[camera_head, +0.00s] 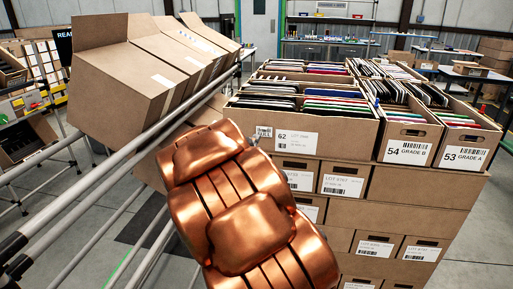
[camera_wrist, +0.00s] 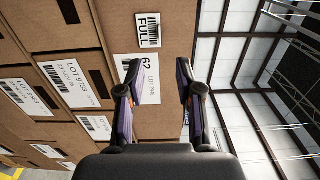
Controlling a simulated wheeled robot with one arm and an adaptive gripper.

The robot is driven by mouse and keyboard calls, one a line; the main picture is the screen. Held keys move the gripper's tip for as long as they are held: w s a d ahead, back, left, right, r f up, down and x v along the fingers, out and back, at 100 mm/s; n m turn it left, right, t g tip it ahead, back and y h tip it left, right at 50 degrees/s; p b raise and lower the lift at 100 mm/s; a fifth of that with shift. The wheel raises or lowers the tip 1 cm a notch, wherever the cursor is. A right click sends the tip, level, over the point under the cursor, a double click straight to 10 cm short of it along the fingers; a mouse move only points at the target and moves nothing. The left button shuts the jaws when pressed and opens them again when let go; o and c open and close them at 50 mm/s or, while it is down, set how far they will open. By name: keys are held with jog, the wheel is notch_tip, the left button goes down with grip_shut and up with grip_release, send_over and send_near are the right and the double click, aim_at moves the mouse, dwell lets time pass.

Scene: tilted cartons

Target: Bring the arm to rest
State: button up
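My gripper (camera_wrist: 158,88) shows in the wrist view with its two dark fingers apart and nothing between them. Behind the left finger is the front of a brown carton (camera_wrist: 110,30) with a white label reading 62 and a smaller label reading FULL. I cannot tell how far the fingers are from the carton. In the head view my copper-coloured arm fills the lower middle, and my gripper is hidden there.
Stacked cartons, with the carton labelled 62 (camera_head: 297,140) and the cartons labelled 54 (camera_head: 407,152) and 53 (camera_head: 463,157) on top, stand right of my arm. Tilted cartons (camera_head: 113,92) lean on a metal-tube rack (camera_head: 112,167) at left. Open floor (camera_head: 466,240) shows at the lower right.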

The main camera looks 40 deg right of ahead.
jog(key=b+v, duration=0.2)
jog(key=b, duration=0.1)
jog(key=shift+s+a, duration=0.15)
jog(key=shift+a, duration=0.05)
dwell(0.5)
